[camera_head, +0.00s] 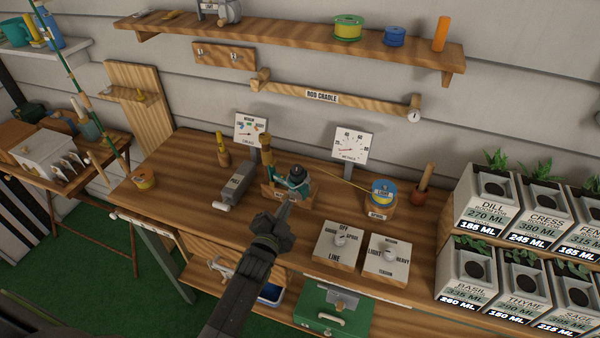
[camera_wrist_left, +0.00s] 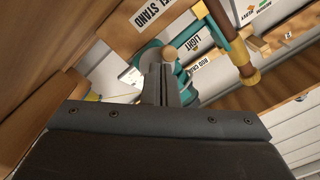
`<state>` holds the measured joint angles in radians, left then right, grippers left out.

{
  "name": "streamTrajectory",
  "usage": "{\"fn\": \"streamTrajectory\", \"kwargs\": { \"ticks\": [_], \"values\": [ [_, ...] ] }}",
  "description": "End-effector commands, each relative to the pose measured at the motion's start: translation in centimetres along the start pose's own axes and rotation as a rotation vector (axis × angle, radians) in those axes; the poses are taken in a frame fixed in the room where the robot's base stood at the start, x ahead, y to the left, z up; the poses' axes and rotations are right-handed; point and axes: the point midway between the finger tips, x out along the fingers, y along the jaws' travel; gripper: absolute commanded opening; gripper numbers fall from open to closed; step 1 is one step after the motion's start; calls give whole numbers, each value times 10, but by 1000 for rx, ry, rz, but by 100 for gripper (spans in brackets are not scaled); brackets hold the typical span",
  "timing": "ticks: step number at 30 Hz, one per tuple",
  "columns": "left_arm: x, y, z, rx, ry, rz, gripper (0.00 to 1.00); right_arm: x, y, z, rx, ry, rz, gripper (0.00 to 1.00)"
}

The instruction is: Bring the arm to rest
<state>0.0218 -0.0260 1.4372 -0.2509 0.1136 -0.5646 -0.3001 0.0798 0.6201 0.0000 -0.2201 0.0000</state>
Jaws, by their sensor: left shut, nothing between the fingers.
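My left gripper (camera_head: 286,212) reaches over the wooden workbench from below in the head view. Its fingers are shut with nothing between them. In the left wrist view the shut fingers (camera_wrist_left: 158,84) stand in front of the teal reel (camera_wrist_left: 200,50), with a round knob (camera_wrist_left: 169,54) just beyond the tips. My right gripper is not in view.
Planter boxes (camera_head: 494,205) crowd the right. A rod cradle (camera_head: 335,97) and a shelf (camera_head: 290,38) are on the wall.

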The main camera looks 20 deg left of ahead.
Motion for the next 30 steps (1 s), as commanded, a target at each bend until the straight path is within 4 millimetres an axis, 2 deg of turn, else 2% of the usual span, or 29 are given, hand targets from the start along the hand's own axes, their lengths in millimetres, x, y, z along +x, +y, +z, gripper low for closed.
{"fn": "streamTrajectory", "kwargs": {
  "ticks": [4,18,22,26,30],
  "values": [
    [-10,2,3,-1,-10,7,0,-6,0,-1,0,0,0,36],
    [-9,0,0,-3,0,0,0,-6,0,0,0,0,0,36],
    [-13,-1,4,-14,-23,7,0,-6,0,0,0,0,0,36],
    [-29,-8,20,-61,-114,36,0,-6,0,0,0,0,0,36],
    [-63,-19,44,-155,-283,86,0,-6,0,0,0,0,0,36]
  ]
}}
